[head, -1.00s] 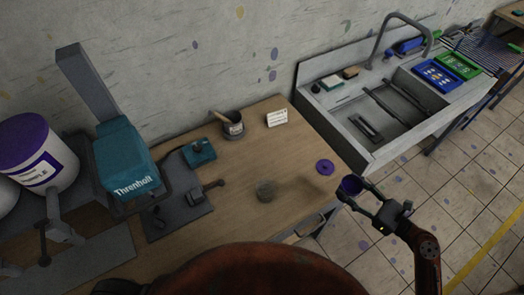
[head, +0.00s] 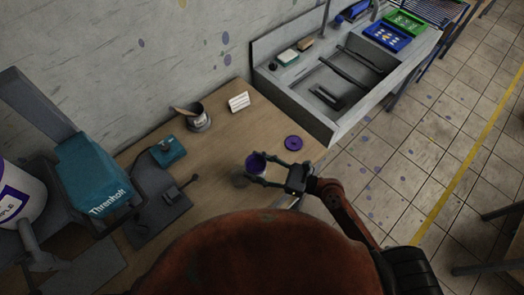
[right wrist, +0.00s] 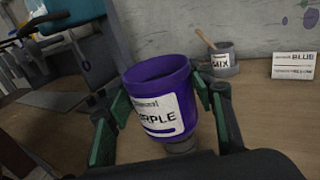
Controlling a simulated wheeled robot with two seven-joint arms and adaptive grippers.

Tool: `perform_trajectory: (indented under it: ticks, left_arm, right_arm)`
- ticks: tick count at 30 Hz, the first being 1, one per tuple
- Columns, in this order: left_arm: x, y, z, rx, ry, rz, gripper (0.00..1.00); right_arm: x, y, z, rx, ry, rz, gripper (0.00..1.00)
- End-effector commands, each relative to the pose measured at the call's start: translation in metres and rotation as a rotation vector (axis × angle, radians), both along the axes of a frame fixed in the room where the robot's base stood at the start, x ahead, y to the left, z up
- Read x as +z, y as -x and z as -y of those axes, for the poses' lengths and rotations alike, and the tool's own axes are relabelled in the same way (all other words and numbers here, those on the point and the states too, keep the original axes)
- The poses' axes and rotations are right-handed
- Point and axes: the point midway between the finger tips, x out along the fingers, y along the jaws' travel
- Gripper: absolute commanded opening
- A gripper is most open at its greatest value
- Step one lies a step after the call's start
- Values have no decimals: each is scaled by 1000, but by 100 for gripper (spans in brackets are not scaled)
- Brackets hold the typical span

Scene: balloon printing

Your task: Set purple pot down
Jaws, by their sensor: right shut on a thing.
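The purple pot (head: 257,162) is held between the fingers of my right gripper (head: 264,173), over the wooden table. In the right wrist view the pot (right wrist: 160,95) is open at the top, has a white label ending in "RPLE" and looks slightly tilted. The fingers (right wrist: 165,115) grip it from both sides. A small grey round vessel (head: 239,181) stands on the table close by the pot; the pot partly hides it. I cannot tell whether the pot's base touches the table. My left gripper is not in view.
A purple disc (head: 293,143) lies near the table's right edge. A MIX pot with a stick (head: 198,120), a white card (head: 238,102) and a teal device (head: 168,151) stand farther back. The teal press (head: 85,170) is at the left, the sink (head: 340,85) beyond the right end.

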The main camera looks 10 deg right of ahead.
Motion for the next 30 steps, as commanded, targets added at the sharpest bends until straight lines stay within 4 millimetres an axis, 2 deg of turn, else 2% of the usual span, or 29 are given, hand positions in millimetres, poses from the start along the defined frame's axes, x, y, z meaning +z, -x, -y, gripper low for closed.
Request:
perform_trajectory:
  ticks: [1,9,13,18,25,30]
  left_arm:
    - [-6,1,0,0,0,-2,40]
    - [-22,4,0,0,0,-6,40]
    - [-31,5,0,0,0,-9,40]
    - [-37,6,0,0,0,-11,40]
    - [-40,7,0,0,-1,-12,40]
    - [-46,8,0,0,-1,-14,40]
  right_arm:
    - [-8,-12,6,-2,2,2,20]
    - [-36,-68,37,-3,0,1,20]
    - [-63,-85,46,-3,-1,-3,20]
    - [-81,-99,53,-2,0,0,20]
    - [-92,-107,58,-1,0,0,20]
    - [-117,-106,58,-1,-2,-3,20]
